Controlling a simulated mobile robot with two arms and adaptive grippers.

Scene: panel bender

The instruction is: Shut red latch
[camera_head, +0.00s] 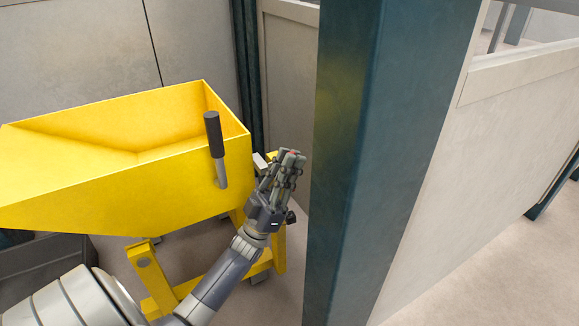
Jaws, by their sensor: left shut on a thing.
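My left gripper (287,163) reaches in from the lower left, beside the right end of the yellow tipping hopper and left of the dark teal post. Its fingers are closed together. A tiny bit of red (291,153) shows at the fingertips; I take it for the red latch, and the fingers hide nearly all of it. I cannot tell the latch's position. The yellow hopper (120,185) has a lever with a black grip (213,135) standing upright on its near side. My right gripper is not in view.
The thick dark teal post (360,160) stands just right of my gripper. A pale panel wall (470,170) continues right of it. Yellow frame legs (146,268) stand under the hopper. A dark grey bin (45,265) sits at lower left. Open floor (510,265) lies at lower right.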

